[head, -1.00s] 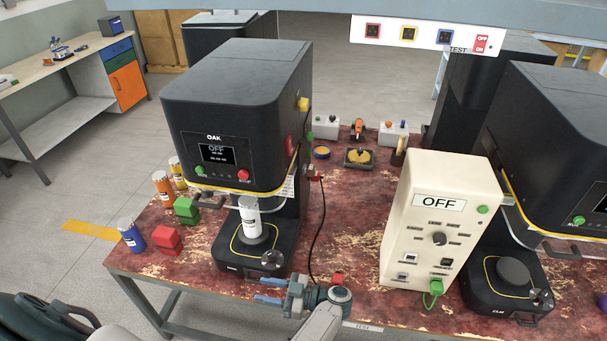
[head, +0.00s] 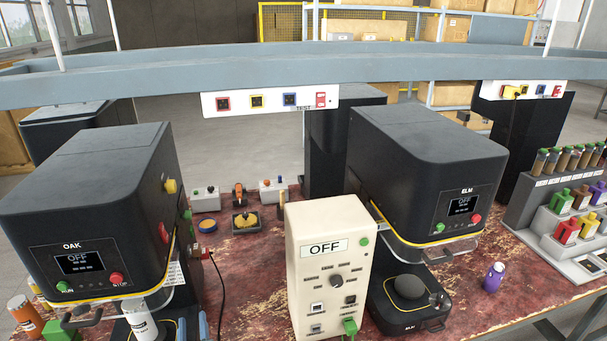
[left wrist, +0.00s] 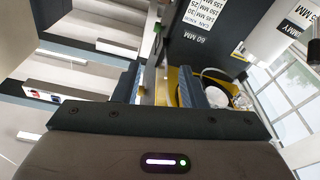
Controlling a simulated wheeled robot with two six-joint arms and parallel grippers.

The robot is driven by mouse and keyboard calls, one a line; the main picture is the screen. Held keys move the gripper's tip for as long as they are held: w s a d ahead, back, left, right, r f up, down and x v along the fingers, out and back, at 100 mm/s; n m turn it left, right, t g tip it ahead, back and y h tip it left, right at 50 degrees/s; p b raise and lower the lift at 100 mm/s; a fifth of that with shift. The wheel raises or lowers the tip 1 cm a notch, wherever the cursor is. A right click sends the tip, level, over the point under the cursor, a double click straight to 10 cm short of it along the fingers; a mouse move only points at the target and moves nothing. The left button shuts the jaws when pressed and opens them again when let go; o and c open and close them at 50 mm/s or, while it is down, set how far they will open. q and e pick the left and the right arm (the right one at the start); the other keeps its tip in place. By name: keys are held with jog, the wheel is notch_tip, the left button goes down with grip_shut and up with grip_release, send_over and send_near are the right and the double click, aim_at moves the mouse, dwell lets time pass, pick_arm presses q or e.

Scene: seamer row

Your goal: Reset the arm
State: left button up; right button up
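My left gripper (head: 193,328) shows at the bottom of the head view, only its blue fingertips in sight, just right of the white can (head: 142,326). In the left wrist view its two fingers (left wrist: 170,88) stand apart with nothing held between them. The can is under the head of the black OAK seamer (head: 90,215), apart from the fingers. The OAK screen reads OFF. My right gripper is not in view.
A cream control box (head: 328,265) reading OFF stands mid-table, with the ELM seamer (head: 420,180) right of it. A purple bottle (head: 493,277) and a rack of coloured items (head: 570,215) are farther right. A grey beam (head: 300,75) crosses overhead.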

pick_arm(q)
jog(key=s+d+f+m+g+h, duration=0.1)
jog(key=s+d+m+g+h, duration=0.25)
jog(key=s, duration=0.25)
jog(key=s+d+f+m+g+h, duration=0.2)
jog(key=s+d+m+g+h, duration=0.15)
jog(key=s+m+h, duration=0.2)
jog(key=s+a+r+n+g+y, duration=0.15)
jog(key=s+a+g, duration=0.25)
jog(key=s, duration=0.5)
jog(key=s+a+n+g+y, duration=0.1)
jog(key=s+a+g+y, duration=0.3)
jog(key=s, duration=0.6)
notch_tip(320, 180, down, 36)
jog(key=a+g+h+b, duration=0.1)
jog(key=a+g+b, duration=0.1)
jog(key=b, duration=0.5)
jog(key=s+f+b, duration=0.2)
jog(key=s+f, duration=0.7)
jog(key=f, duration=0.4)
jog(key=s+a+f+g+b, duration=0.1)
jog(key=s+f+b, duration=0.2)
jog(key=s+f, duration=0.6)
notch_tip(320, 180, down, 4)
jog(key=shift+a+f, duration=0.15)
jog(key=shift+a, duration=0.05)
